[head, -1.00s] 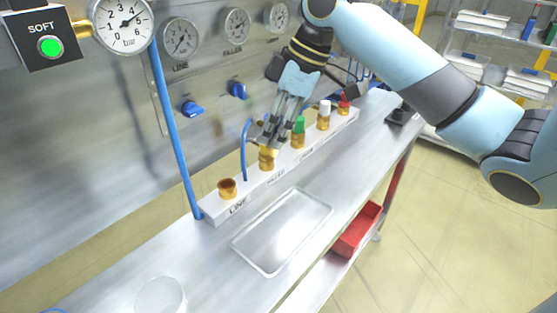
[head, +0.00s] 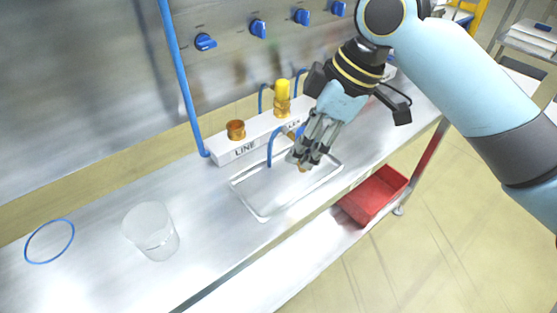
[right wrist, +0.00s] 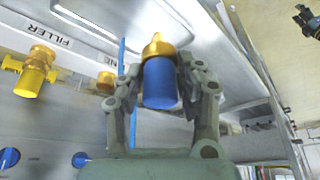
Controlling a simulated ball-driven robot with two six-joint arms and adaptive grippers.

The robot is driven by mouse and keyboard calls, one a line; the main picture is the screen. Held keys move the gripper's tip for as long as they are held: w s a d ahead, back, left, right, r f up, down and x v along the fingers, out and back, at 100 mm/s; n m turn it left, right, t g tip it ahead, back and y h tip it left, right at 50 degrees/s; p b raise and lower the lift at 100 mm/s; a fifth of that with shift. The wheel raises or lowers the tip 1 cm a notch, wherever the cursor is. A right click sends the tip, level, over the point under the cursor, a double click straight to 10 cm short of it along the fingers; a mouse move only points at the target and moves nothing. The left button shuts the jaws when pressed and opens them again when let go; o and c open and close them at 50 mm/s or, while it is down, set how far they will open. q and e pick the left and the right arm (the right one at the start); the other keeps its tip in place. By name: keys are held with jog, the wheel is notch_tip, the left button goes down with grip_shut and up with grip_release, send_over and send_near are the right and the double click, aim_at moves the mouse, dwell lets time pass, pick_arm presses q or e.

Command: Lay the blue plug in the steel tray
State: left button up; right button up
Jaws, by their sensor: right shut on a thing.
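My right gripper (head: 303,160) is shut on the blue plug and holds it over the steel tray (head: 262,217). In the right wrist view the plug (right wrist: 160,86) is a blue cylinder with a brass end, held between the two fingers (right wrist: 160,90). In the head view the fingers mostly hide it, with a little brass showing below them. The tray is shallow, with a raised rim, and lies on the bench in front of the labelled white rail. I cannot tell whether the plug touches the tray.
The white rail (head: 225,152) carries an open brass socket (head: 236,130) and a yellow plug (head: 282,92). Blue hoses rise by it. A clear cup (head: 151,231) and a blue ring (head: 49,241) are at left. A red bin (head: 373,196) sits lower right.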

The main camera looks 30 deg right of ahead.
jog(key=w+f, duration=0.1)
jog(key=f, duration=0.1)
jog(key=w+a+f, duration=0.1)
jog(key=w+f, duration=0.1)
jog(key=w+a+f, duration=0.1)
jog(key=w+f, duration=0.1)
jog(key=shift+w+f, duration=0.2)
jog(key=shift+f, duration=0.15)
pick_arm(q)
jog(key=shift+s+d, duration=0.45)
jog(key=shift+s, duration=0.3)
pick_arm(e)
jog(key=shift+f, duration=0.4)
jog(key=shift+f, duration=0.1)
jog(key=o, duration=1.2)
pick_arm(q)
jog(key=shift+w, duration=0.1)
pick_arm(e)
jog(key=v, duration=1.2)
